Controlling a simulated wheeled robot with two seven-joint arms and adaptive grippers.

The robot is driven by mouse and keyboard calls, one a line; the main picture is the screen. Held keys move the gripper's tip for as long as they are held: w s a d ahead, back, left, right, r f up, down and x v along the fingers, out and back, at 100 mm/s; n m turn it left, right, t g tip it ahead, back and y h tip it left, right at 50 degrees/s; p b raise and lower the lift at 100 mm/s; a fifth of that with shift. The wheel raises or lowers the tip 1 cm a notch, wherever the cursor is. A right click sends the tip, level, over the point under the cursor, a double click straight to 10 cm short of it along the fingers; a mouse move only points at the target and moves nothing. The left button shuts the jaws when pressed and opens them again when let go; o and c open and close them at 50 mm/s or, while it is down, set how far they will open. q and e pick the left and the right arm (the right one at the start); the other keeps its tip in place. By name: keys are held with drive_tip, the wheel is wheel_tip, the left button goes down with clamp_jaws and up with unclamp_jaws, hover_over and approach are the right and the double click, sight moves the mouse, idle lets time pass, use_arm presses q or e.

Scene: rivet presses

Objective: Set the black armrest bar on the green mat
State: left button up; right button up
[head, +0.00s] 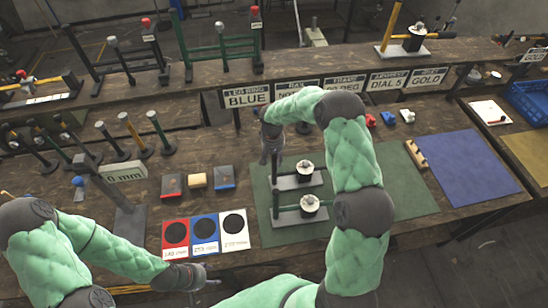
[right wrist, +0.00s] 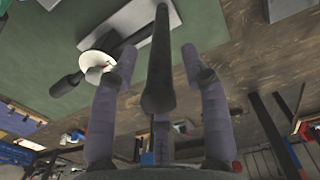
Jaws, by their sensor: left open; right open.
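The green mat (head: 408,205) lies mid-table. Two grey-based units stand on it, each with a dark upright bar at its left end and a white-topped dial on a dark arm: the back unit (head: 303,169) and the front unit (head: 308,203). I cannot tell for certain which part is the armrest bar. My right gripper (head: 268,155) is at the back unit's upright. In the right wrist view its open fingers (right wrist: 158,75) stand either side of a black bar (right wrist: 158,95), without clear contact. My left gripper (head: 212,281) is open and empty at the table's front edge.
Red, blue and white cards (head: 205,251) lie left of the mat, with small blocks (head: 197,181) behind them. A grey post (head: 105,183) with a "0 mm" sign stands further left.

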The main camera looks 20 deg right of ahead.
drive_tip(key=r+b, duration=0.1)
drive_tip(key=r, duration=1.1)
drive_tip(key=shift+a, duration=0.2)
